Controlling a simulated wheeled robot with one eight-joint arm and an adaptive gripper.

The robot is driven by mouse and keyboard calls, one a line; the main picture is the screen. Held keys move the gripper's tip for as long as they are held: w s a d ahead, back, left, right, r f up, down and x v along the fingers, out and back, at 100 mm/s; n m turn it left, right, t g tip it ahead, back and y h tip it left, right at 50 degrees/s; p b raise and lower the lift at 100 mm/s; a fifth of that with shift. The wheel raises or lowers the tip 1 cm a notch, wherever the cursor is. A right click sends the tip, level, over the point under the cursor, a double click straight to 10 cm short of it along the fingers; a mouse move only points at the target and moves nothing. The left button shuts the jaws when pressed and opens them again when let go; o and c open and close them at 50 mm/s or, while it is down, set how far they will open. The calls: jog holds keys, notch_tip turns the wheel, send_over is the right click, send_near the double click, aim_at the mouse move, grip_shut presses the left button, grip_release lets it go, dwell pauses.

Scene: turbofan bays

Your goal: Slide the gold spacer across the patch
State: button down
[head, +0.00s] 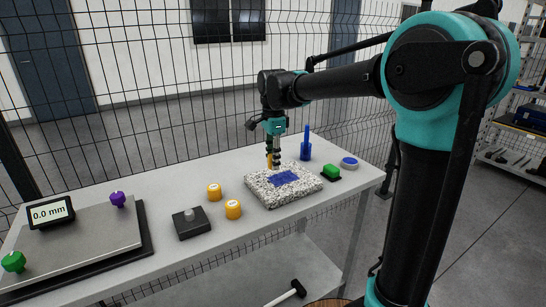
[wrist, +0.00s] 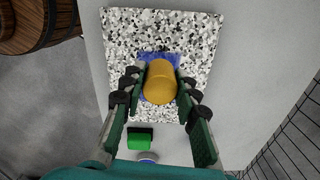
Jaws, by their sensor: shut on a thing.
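The gold spacer (wrist: 160,82) is a gold cylinder between the two fingers of my gripper (wrist: 158,95) in the wrist view. The fingers are shut on it. In the head view my gripper (head: 273,160) points down over the speckled slab (head: 262,197), and a bit of gold shows at its fingertips. The patch (head: 284,178) is a ragged blue area on top of the slab. In the wrist view the spacer covers part of the patch (wrist: 173,58), with blue showing around it. I cannot tell whether the spacer touches the patch.
Two gold cylinders (head: 214,192) (head: 233,209) and a dark block with a grey knob (head: 191,223) stand left of the slab. A green block (head: 331,171), a blue-topped disc (head: 349,163) and an upright blue tool (head: 306,147) stand right. A plate with a 0.0 mm display (head: 51,213) lies far left.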

aim_at(291, 175)
jog(key=shift+f, duration=2.2)
jog(key=shift+f, duration=0.6)
dwell(0.9)
jog(key=shift+w+d, duration=0.3)
jog(key=shift+d, duration=0.1)
jog(key=shift+w+d, duration=0.2)
jog(key=shift+d, duration=0.1)
jog(key=shift+w+d, duration=0.3)
jog(key=shift+d, duration=0.15)
dwell(0.6)
jog(key=shift+w+d, duration=0.2)
jog(key=shift+d, duration=0.1)
jog(key=shift+w+d, duration=0.25)
jog(key=shift+d, duration=0.1)
dwell(0.3)
jog(key=shift+w+d, duration=0.15)
jog(key=shift+d, duration=0.15)
jog(key=shift+w+d, duration=0.7)
jog(key=shift+d, duration=0.3)
dwell(0.3)
